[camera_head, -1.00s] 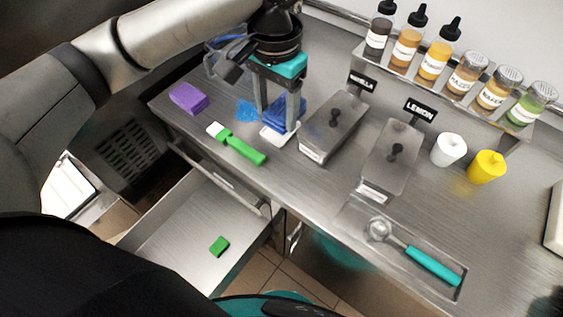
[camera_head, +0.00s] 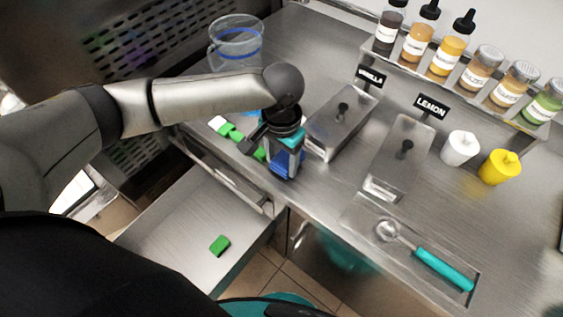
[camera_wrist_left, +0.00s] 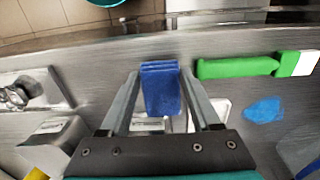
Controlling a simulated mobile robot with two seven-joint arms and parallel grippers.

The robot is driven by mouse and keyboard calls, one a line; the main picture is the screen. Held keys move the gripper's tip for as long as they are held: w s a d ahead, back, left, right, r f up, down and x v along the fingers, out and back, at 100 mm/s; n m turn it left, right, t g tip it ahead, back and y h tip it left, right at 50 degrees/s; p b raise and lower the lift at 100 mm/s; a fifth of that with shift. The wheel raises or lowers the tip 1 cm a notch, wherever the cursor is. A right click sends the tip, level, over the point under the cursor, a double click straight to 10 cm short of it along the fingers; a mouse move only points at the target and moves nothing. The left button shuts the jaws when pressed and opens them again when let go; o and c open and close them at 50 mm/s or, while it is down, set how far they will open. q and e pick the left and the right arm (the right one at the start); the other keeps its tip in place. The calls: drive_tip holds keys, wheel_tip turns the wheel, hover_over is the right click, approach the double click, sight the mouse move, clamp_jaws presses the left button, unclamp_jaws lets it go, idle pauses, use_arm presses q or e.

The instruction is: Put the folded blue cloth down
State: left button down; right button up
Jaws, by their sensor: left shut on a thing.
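The folded blue cloth (camera_head: 284,164) is between the fingers of my left gripper (camera_head: 285,174), near the front edge of the steel counter. In the left wrist view the cloth (camera_wrist_left: 161,88) shows as a stack of layers, with a finger of the left gripper (camera_wrist_left: 160,84) on each side. The gripper is shut on it. I cannot tell whether the cloth touches the counter. My right gripper is not in view.
A green-handled scraper (camera_wrist_left: 235,67) lies beside the cloth, next to a blue patch (camera_wrist_left: 263,110). Lidded steel containers (camera_head: 341,122) stand to the right. An open drawer (camera_head: 180,230) holds a green block (camera_head: 220,245). A clear jug (camera_head: 236,40) stands behind my arm.

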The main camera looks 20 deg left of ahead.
sight(282, 163)
use_arm(q)
drive_tip(key=shift+f, duration=0.6)
drive_tip(key=shift+f, duration=0.1)
drive_tip(key=shift+c, duration=0.5)
unclamp_jaws()
wheel_tip(282, 163, up, 12)
drive_tip(key=p, duration=0.2)
